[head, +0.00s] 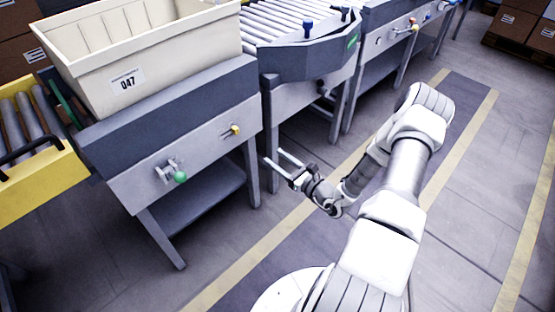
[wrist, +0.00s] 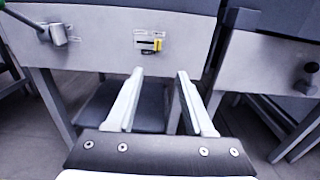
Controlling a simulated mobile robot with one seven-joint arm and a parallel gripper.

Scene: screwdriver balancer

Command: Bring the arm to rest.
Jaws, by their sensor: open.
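My gripper (head: 279,168) is at the end of my bent white arm, in front of the workstation and to the right of its near leg area in the head view. In the wrist view my gripper (wrist: 158,78) shows two pale fingers spread apart with nothing between them. It points toward the workstation front and is apart from it.
A cream bin (head: 150,50) marked 047 stands on the grey workstation (head: 185,150). A roller conveyor (head: 290,18) stands behind. The floor aisle is clear.

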